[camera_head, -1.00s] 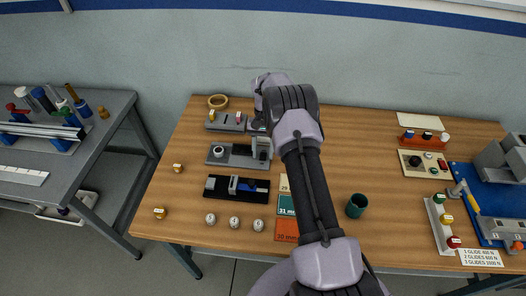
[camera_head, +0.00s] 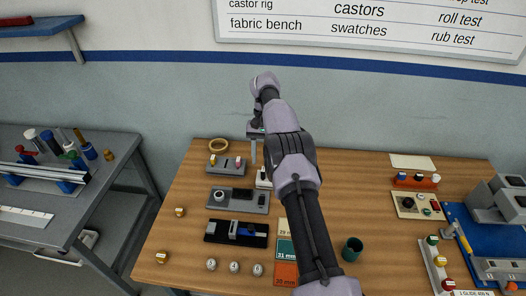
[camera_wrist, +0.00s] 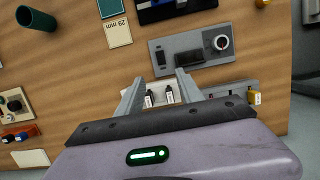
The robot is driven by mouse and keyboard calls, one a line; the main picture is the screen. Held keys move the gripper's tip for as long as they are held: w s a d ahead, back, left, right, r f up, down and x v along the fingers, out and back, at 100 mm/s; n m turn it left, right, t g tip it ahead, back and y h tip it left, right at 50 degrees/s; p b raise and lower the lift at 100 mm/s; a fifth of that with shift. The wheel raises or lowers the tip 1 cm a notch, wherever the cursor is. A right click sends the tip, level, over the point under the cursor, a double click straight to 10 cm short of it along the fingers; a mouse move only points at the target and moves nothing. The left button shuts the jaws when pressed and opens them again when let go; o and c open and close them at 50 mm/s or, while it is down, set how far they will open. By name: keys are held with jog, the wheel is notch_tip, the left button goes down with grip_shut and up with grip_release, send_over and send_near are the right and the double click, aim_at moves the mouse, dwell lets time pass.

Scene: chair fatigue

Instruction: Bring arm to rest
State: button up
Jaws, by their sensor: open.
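My arm reaches up over the middle of the wooden table (camera_head: 365,200) in the head view, with its wrist near the back edge. My gripper (camera_wrist: 160,82) is open and empty in the wrist view, its two fingers apart. Beyond the fingers lies a grey fixture with a dial (camera_wrist: 192,49). Two small white-and-black pieces (camera_wrist: 159,96) show between the fingers, apart from them as far as I can tell. In the head view the gripper (camera_head: 254,150) is small and partly hidden by my arm.
A dark green cup (camera_head: 352,249) stands right of my arm. Black (camera_head: 236,233) and grey (camera_head: 238,199) fixtures and several round weights (camera_head: 234,267) stand left of it. A blue mat (camera_head: 470,235) with a machine is at the right. A grey side table (camera_head: 100,207) stands left.

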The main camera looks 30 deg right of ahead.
jog(key=shift+r, duration=0.1)
dwell(0.3)
jog(key=s+a+r+n+t+b, duration=0.1)
jog(key=a+r+b, duration=0.15)
jog(key=r, duration=0.45)
jog(key=a+r+t+b, duration=0.1)
jog(key=a+r, duration=0.3)
jog(key=r, duration=0.2)
jog(key=s+a+r+n+t+b, duration=0.1)
jog(key=s+a+r+t+b, duration=0.1)
jog(key=s+a+r, duration=0.6)
jog(key=s+a+f+t+b, duration=0.1)
jog(key=s+a+f, duration=0.1)
jog(key=s, duration=0.6)
jog(key=s+a+f+t+b, duration=0.1)
jog(key=s+a+f, duration=0.1)
jog(key=s, duration=0.7)
jog(key=s+a+f+t+b, duration=0.1)
jog(key=s+a+f+t, duration=0.1)
jog(key=s, duration=0.6)
jog(key=shift+s+a+f+b, duration=0.25)
jog(key=shift+a+f, duration=0.25)
jog(key=shift+a, duration=0.45)
